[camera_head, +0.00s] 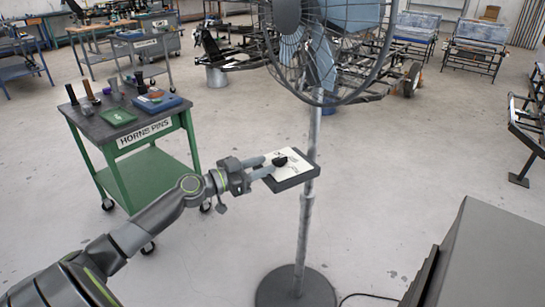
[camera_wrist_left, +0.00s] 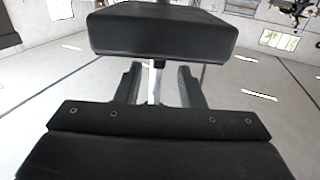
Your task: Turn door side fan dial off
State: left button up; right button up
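The fan (camera_head: 325,45) stands on a grey pole with a round base. Its control box (camera_head: 297,178), with a white top panel, is fixed to the pole, and its dark body also fills the upper middle of the left wrist view (camera_wrist_left: 163,35). The black dial (camera_head: 280,161) sits on the panel; it is hidden in the left wrist view. My left gripper (camera_head: 272,167) reaches in from the left, its fingertips at the dial. In the left wrist view its two fingers (camera_wrist_left: 157,88) are apart. I cannot tell whether they touch the dial. My right gripper is not in view.
A green cart (camera_head: 150,172) labelled HORNS PINS, with tools on top, stands left of my left arm. A large dark grey block (camera_head: 490,262) is at the lower right. Vehicle frames stand behind the fan. The floor around the fan base (camera_head: 296,287) is mostly clear.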

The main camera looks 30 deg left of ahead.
aim_at(273, 162)
pick_arm(q)
jog(key=shift+p+x, duration=0.65)
jog(key=shift+x, duration=1.3)
